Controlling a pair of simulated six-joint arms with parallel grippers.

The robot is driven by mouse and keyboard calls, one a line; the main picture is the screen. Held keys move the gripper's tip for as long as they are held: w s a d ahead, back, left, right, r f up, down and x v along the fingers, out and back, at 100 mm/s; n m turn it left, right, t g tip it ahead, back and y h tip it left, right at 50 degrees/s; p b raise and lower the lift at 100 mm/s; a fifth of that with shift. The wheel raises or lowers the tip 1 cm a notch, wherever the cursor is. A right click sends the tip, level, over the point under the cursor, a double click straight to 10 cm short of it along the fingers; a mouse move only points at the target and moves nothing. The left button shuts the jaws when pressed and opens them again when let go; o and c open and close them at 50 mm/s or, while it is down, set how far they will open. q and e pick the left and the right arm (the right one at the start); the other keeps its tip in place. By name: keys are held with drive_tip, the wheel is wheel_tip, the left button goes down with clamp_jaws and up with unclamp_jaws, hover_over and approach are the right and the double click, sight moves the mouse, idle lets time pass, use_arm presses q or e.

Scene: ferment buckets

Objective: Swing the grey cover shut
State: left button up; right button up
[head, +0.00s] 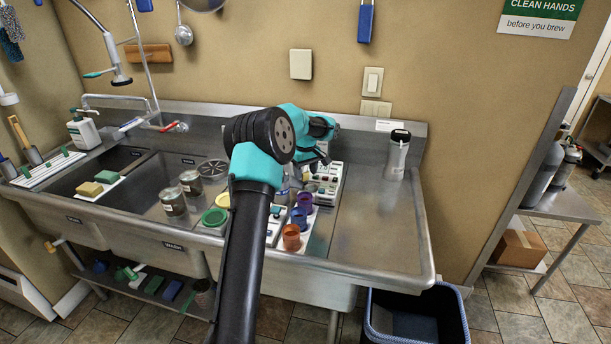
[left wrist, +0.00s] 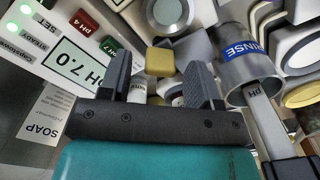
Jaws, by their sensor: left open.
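My left gripper (head: 316,171) reaches over the white device with buttons (head: 334,184) at the back of the sink counter. In the left wrist view my left gripper (left wrist: 158,85) has its two dark fingers spread, with nothing held between them. A yellow block (left wrist: 160,60) shows beyond the gap between the fingers. A grey piece (left wrist: 196,45) stands just beyond the right finger; I cannot tell whether it is the grey cover or how far open it is. The head view hides this area behind my arm. My right gripper is not in view.
A cup marked RINSE (left wrist: 247,65) is close right of the fingers. A panel marked pH 7.0 (left wrist: 88,68) is at left. Purple (head: 305,200) and orange (head: 291,237) cups stand near the front.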

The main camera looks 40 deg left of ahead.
use_arm(q)
drive_tip(key=shift+f, duration=0.85)
clamp_jaws()
